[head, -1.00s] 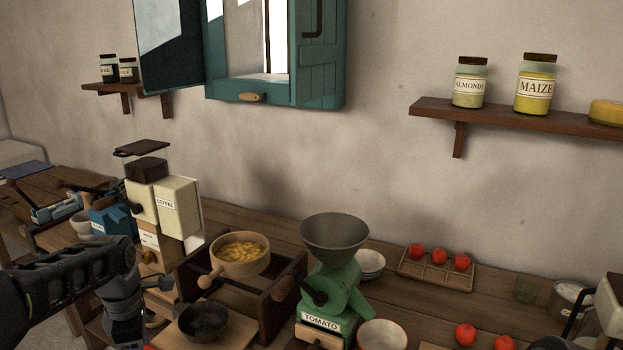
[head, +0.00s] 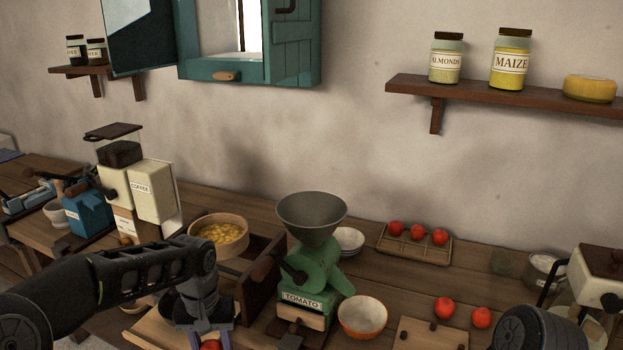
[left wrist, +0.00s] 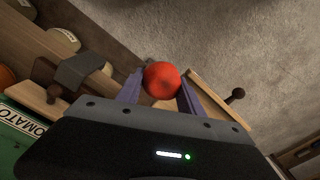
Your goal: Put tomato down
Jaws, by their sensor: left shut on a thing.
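My left gripper (head: 211,338) is low at the bottom of the head view, left of the green tomato mill (head: 306,300). It is shut on a red tomato (head: 211,345), of which only a small part shows there. In the left wrist view the tomato (left wrist: 162,80) sits between the two purple fingers of the gripper (left wrist: 160,92). A wooden board (left wrist: 215,98) with a dark knob lies behind the tomato; I cannot tell whether they touch. My right gripper is not in view.
Near the mill stand an orange-rimmed bowl (head: 362,318) and a wooden box (head: 262,270) with a sieve (head: 218,238). Two loose tomatoes (head: 444,307) lie to the right, and a rack (head: 413,247) holds three more. A board (head: 432,335) is at the front right.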

